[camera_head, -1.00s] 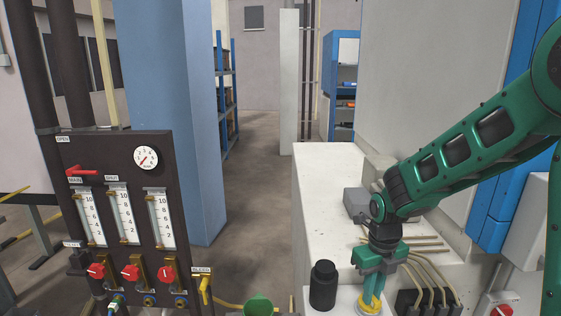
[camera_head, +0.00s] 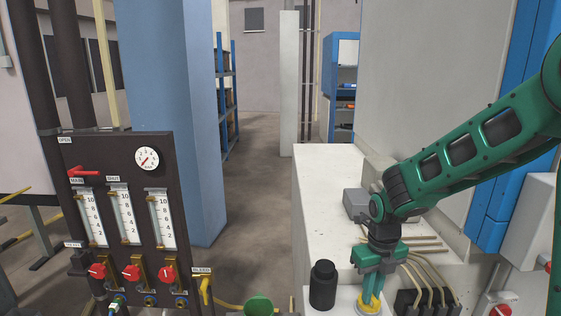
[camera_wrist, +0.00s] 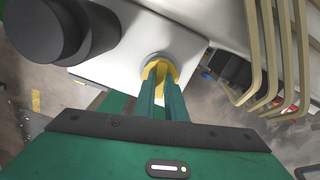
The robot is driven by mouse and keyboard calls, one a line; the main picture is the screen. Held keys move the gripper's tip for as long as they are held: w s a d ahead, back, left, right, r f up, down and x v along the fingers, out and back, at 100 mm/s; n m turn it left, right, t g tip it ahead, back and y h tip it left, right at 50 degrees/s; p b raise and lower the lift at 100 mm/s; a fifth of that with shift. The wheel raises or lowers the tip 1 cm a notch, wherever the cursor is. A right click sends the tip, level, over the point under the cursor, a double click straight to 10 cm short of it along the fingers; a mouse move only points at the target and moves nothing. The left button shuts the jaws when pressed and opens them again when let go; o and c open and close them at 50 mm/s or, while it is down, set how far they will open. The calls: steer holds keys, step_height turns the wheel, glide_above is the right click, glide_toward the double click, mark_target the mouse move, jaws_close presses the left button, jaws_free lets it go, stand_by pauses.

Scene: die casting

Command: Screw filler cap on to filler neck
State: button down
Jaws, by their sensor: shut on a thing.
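The yellow filler cap (camera_head: 369,307) is at the bottom of the head view, on a white block, low on the right. It also shows in the wrist view (camera_wrist: 151,76), with a pale grey ring (camera_wrist: 154,57) around it on the white top. My gripper (camera_head: 372,291) points straight down with its green fingers shut on the cap. In the wrist view the fingers (camera_wrist: 161,90) cover part of the cap. The filler neck is hidden under the cap and fingers, so I cannot tell how the threads sit.
A black cylindrical bottle (camera_head: 323,285) stands just left of the gripper. Several beige pipes (camera_head: 428,276) run close on the right. A dark gauge panel (camera_head: 122,205) with red knobs stands at the left. The white ledge (camera_head: 325,200) behind is mostly clear.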

steer(key=shift+s+f, duration=0.45)
steer(key=c, duration=1.8)
jaws_free()
steer(key=shift+o, duration=0.2)
steer(key=shift+w+r, duration=0.35)
steer(key=shift+r, duration=0.1)
steer(key=shift+o, duration=0.2)
steer(key=shift+w+r, duration=0.2)
steer(key=shift+w, duration=0.45)
steer(key=shift+s+r, duration=0.2)
steer(key=shift+r, duration=0.3)
steer(key=shift+s+r, duration=0.2)
steer(key=shift+r, duration=0.3)
steer(key=shift+s+r, duration=0.15)
steer(key=shift+r, duration=2.7)
steer(key=shift+c, duration=0.5)
